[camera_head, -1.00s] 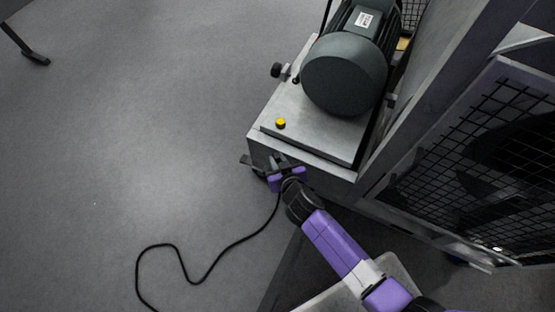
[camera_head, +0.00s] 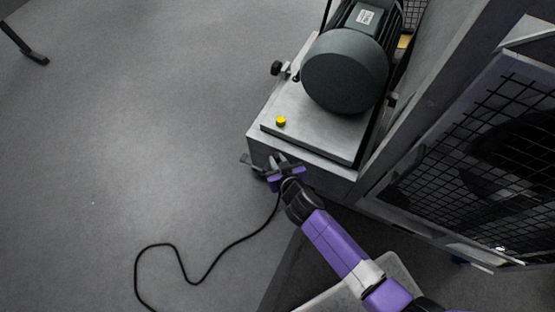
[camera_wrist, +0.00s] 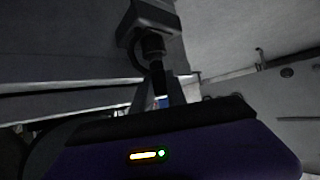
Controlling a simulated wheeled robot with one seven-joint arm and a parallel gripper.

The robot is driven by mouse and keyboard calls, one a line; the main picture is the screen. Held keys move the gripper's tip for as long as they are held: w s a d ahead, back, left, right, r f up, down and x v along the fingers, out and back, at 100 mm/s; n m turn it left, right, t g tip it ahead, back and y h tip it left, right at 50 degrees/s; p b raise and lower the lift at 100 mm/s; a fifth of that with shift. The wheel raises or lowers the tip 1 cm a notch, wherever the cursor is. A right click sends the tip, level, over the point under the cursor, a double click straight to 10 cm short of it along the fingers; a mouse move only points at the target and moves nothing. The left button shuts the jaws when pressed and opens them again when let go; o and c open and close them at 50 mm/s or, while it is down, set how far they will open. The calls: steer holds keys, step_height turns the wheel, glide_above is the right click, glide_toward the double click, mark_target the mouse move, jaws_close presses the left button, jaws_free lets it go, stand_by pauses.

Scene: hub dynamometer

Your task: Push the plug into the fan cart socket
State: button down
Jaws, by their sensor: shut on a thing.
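My gripper (camera_head: 279,162) is at the lower front side of the grey cart (camera_head: 312,150), below its top plate. In the wrist view my gripper (camera_wrist: 161,96) is shut on the dark plug (camera_wrist: 157,82), which points away from me. Beyond it is a dark square housing with a round collar (camera_wrist: 150,28), apparently the socket. The plug's front end looks lined up with or against the collar. I cannot tell how deep it sits. In the head view, my gripper hides the plug and socket. The black cable (camera_head: 236,245) runs from my gripper to the floor.
A large dark motor (camera_head: 345,75) stands on the cart's top plate, with a yellow button (camera_head: 281,121) near its front. A black mesh guard (camera_head: 490,160) stands at the right, close to my arm. The floor at the left is mostly clear.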

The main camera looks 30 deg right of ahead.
steer(key=shift+f, duration=0.4)
steer(key=shift+r, duration=0.1)
steer(key=c, duration=1.3)
jaws_free()
steer(key=shift+o, duration=0.2)
steer(key=p+v, duration=0.1)
steer(key=v, duration=0.6)
steer(key=shift+s+r, duration=0.2)
steer(key=shift+s, duration=0.15)
steer(key=shift+a, duration=0.1)
